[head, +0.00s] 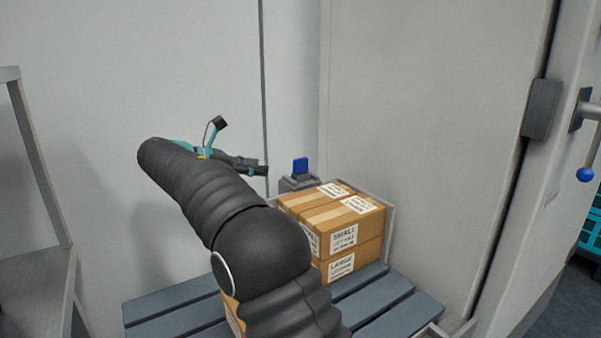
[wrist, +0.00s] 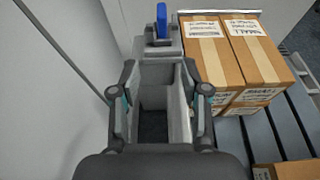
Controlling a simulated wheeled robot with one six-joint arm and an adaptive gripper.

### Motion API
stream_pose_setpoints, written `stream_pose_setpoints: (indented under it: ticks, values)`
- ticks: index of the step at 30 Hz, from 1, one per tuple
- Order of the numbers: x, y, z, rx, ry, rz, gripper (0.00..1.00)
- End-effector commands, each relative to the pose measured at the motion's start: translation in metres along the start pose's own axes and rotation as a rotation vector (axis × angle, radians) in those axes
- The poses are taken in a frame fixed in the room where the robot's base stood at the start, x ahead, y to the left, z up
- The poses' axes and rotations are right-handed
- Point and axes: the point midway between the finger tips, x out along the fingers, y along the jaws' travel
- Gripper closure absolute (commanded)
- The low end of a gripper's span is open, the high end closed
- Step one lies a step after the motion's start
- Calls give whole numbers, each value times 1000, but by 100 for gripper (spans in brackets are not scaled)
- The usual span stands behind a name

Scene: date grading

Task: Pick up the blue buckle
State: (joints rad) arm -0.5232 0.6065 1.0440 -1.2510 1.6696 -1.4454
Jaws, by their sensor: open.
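The blue buckle (head: 300,166) is a small upright blue piece on top of a grey holder (head: 299,184), just behind the stacked boxes. It also shows at the top centre of the wrist view (wrist: 161,20), beyond my fingertips. My gripper (head: 262,170) is to the left of the buckle in the head view and apart from it. In the wrist view my gripper (wrist: 159,78) is open, with one finger on each side and no buckle between them. The buckle's lower end is hidden in the holder.
Cardboard boxes (head: 334,220) with white labels stand stacked on a grey slatted pallet (head: 385,305), right beside the holder. Pale walls (head: 420,110) close in behind and to the right. A metal rack (head: 40,170) stands at the left. A door handle with a blue knob (head: 585,174) is at the far right.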

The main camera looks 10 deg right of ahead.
Motion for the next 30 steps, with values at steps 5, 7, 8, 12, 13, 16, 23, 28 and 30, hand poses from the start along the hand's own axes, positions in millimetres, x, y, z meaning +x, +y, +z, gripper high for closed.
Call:
stream_pose_setpoints:
  ticks: [5, 7, 8, 12, 13, 16, 23, 28, 30]
  values:
    - [15, 2, 0, -11, -12, -3, 54]
    - [28, 2, 0, -11, -11, -5, 54]
    - [34, 2, 0, -11, -11, -4, 54]
    - [59, 1, 0, -10, -10, -4, 54]
    - [64, 1, 0, -10, -10, -5, 54]
    - [76, 2, 1, -9, -9, -2, 54]
    - [86, 1, 2, -9, -9, -1, 54]
    - [101, -2, 8, -9, -9, -3, 54]
    - [111, -4, 12, -9, -9, -3, 54]
